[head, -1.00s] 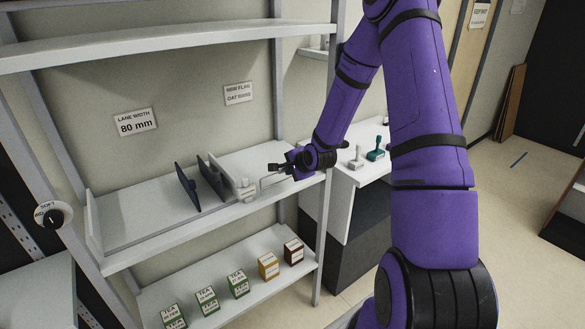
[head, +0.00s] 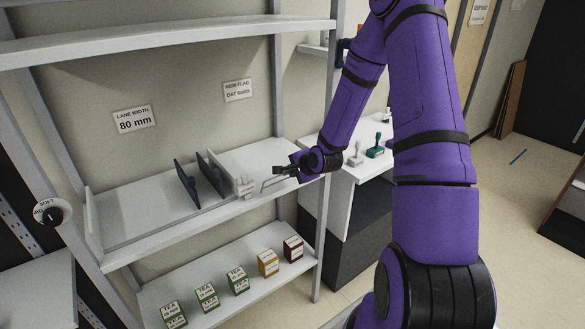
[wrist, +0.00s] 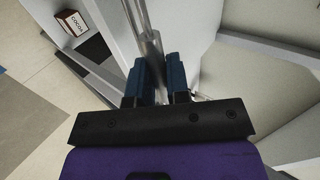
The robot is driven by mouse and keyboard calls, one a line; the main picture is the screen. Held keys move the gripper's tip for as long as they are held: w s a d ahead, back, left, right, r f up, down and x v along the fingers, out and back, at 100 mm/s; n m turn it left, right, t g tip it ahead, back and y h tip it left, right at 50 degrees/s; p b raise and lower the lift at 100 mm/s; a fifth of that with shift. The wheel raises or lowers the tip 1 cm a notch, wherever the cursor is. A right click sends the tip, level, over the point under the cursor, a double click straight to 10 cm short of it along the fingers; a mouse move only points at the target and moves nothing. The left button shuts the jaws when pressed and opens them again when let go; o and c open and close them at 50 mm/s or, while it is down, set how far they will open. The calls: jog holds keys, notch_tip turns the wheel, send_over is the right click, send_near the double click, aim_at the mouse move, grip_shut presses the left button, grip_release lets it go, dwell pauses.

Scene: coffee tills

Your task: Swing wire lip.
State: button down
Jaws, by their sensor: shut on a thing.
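The thin grey wire lip (head: 266,184) shows at the front edge of the middle shelf, near its right end. A small pale bracket (head: 244,188) stands just left of it. My gripper (head: 280,171) reaches in from the right, over the front right part of that shelf, and is shut on the wire. In the wrist view my two dark blue fingers (wrist: 160,85) stand on either side of a narrow grey bar that runs up the picture. The exact grip point is hard to make out.
Two dark upright dividers (head: 187,184) (head: 210,176) stand on the middle shelf (head: 140,208). Several tea boxes (head: 237,281) line the lower shelf. A shelf post (head: 327,215) stands close to my wrist. Stamps (head: 376,147) stand on the counter at right.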

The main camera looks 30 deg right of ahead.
jog(key=shift+s+f, duration=0.1)
jog(key=shift+s, duration=0.2)
jog(key=shift+s+f, duration=0.5)
jog(key=shift+s, duration=0.2)
jog(key=shift+s+f, duration=0.5)
jog(key=shift+f, duration=0.15)
